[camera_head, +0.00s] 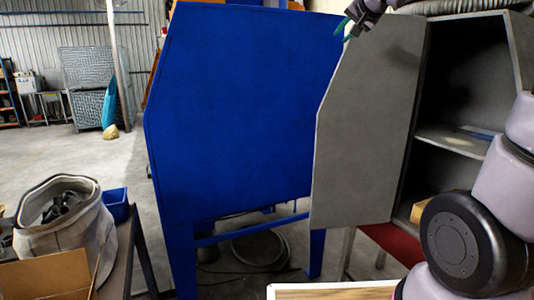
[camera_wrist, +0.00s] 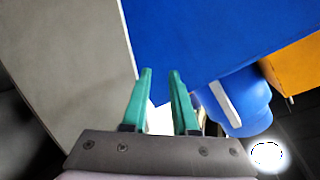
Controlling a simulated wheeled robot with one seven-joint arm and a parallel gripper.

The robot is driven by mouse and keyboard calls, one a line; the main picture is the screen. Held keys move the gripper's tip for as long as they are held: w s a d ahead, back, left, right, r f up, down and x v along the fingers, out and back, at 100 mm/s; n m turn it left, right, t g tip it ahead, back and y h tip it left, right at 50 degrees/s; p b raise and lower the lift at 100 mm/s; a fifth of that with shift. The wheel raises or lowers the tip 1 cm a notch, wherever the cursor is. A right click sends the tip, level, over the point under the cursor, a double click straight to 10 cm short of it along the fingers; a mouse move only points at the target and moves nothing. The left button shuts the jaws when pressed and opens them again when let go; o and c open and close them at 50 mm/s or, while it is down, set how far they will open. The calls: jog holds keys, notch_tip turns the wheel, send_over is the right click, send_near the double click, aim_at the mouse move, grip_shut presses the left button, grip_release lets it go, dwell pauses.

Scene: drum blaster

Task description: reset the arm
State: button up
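My gripper (camera_head: 345,27) is at the top of the head view, by the upper edge of the open grey door (camera_head: 370,130) of a blue cabinet. In the wrist view its two green fingers (camera_wrist: 160,73) stand apart with a gap between the tips and nothing held in it. The grey door (camera_wrist: 65,55) fills the left of the wrist view, and its edge runs close to the left finger. I cannot tell whether they touch. My arm comes in at the right of the head view; its middle part is out of the frame.
A blue panel (camera_head: 240,110) stands left of the door. An open grey cabinet with a shelf (camera_head: 455,140) is at the right. A fabric bin (camera_head: 65,225), a blue box (camera_head: 116,205) and a cardboard box (camera_head: 50,277) are at lower left. Open floor lies at the back left.

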jog(key=s+d+f+g, duration=0.1)
jog(key=s+f+g, duration=0.1)
jog(key=s+f, duration=0.3)
jog(key=s+d+f+n+g, duration=0.1)
jog(key=s+f, duration=0.4)
jog(key=s, duration=0.8)
jog(key=s+f+g, duration=0.3)
jog(key=s+f, duration=0.2)
jog(key=s, duration=0.4)
jog(key=shift+s+d+n+g, duration=0.3)
jog(key=shift+s+d+n, duration=0.1)
